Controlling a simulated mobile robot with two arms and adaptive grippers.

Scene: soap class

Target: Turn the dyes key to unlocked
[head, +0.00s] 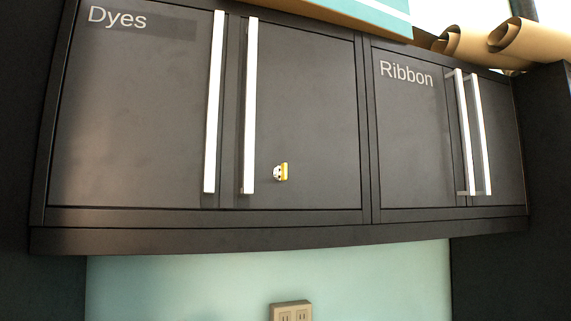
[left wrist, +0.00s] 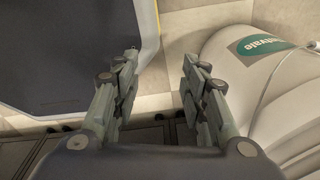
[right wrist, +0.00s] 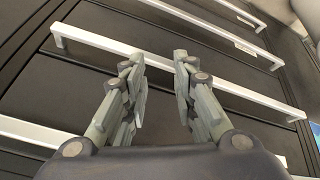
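The dyes key (head: 284,172) is small and yellow, set in a round silver lock on the right door of the dark cabinet (head: 320,120) labelled Dyes. Its yellow bow looks upright. No gripper shows in the head view, so nothing touches the key. My left gripper (left wrist: 158,72) is open and empty, with a pale sack and a dark panel beyond it. My right gripper (right wrist: 159,68) is open and empty, above dark drawer fronts with long pale handles. The key is not visible in either wrist view.
Two long white vertical handles (head: 249,105) stand on the Dyes doors, left of the key. The Ribbon cabinet (head: 410,140) adjoins on the right. Paper rolls (head: 480,45) lie on top. A wall socket (head: 291,311) sits below. The space before the key looks clear.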

